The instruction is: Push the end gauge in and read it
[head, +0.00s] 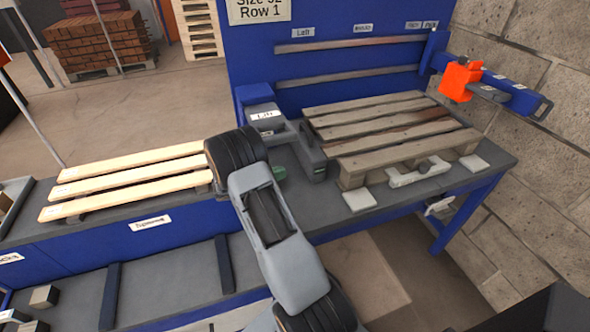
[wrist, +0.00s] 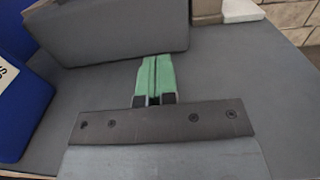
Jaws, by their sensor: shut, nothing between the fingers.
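An orange block (head: 460,80) with a grey tongue sits on a blue bar (head: 510,90) with small pale labels, beyond the right end of the bench. It looks like the end gauge, but I cannot read its marks. My gripper (head: 279,173) is mostly hidden behind my wrist in the head view, low over the bench left of the grey pallet and well apart from the orange block. In the wrist view its green fingers (wrist: 154,80) are shut together and empty, pointing toward a grey block (wrist: 110,32). I cannot tell whether they touch it.
A weathered pallet (head: 385,130) lies on the grey bench between white pads (head: 359,199). A blue labelled housing (head: 262,108) stands left of it. Pale slats (head: 125,180) lie further left. A block wall (head: 540,180) closes the right side.

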